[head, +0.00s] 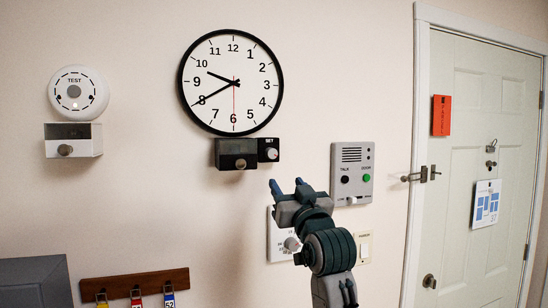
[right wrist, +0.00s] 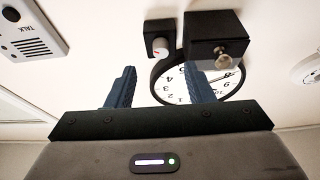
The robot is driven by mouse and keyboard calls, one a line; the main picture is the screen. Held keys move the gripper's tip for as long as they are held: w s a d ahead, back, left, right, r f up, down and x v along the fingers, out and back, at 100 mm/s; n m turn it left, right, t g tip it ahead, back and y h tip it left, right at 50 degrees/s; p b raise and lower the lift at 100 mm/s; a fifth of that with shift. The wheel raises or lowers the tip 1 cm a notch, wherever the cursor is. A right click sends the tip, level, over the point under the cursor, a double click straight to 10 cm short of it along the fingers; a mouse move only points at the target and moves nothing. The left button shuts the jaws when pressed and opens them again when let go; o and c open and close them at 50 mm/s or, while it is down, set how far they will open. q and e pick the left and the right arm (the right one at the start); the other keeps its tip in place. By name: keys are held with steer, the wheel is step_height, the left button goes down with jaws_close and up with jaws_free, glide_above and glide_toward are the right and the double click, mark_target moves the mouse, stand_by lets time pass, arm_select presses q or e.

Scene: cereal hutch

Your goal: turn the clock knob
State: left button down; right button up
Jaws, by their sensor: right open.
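The clock (head: 231,82) is round with a black rim and hangs on the wall. Below it is a black box (head: 238,153) with a metal knob, and joined to its right a small black panel marked SET with a light round knob (head: 269,153). My left gripper is not in view.
An intercom panel (head: 352,173) is on the wall right of my right gripper. A white plate with a knob (head: 280,236) is partly behind my right arm. A round TEST device (head: 78,93) hangs left, a key rack (head: 134,284) low left, a door (head: 480,150) right.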

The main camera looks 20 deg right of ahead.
mark_target(273, 157)
steer(key=p+x, duration=0.2)
steer(key=x, duration=0.1)
steer(key=r+p+x, duration=0.1)
steer(key=x, duration=0.2)
steer(key=p+x, duration=0.2)
steer(key=x, duration=0.1)
steer(key=shift+r+p, duration=0.35)
steer(key=shift+r, duration=0.15)
steer(key=shift+w+r+p, duration=0.15)
steer(key=shift+w+p, duration=0.15)
steer(key=shift+w, duration=0.4)
steer(key=shift+c, duration=0.5)
steer(key=c, duration=0.9)
